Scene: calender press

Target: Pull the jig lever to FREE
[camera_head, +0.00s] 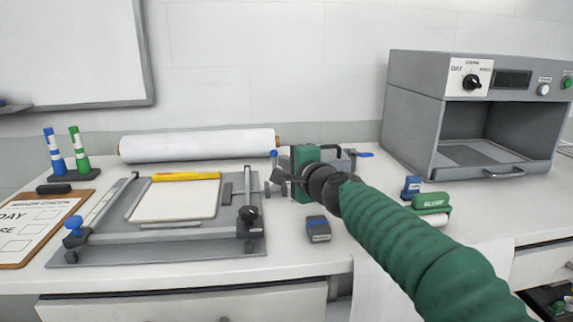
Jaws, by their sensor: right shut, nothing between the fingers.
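The jig (160,243) is a grey plate with a frame at the left of the bench. A white sheet (178,199) lies in it, with a yellow bar (185,176) along its far edge. A black-knobbed lever (248,214) stands at the jig's front right corner. A blue knob (73,223) stands at its front left corner. No FREE marking is readable. My right gripper (277,178) is shut and empty, just right of the jig's far right part and behind the black knob, apart from it. My left gripper is out of view.
A small dark blue block (318,229) sits right of the jig. A white roll (198,145) lies behind. A clipboard (38,228) and two striped posts (67,155) are at left. A grey press cabinet (470,110) stands at right, near a green-handled roller (431,206).

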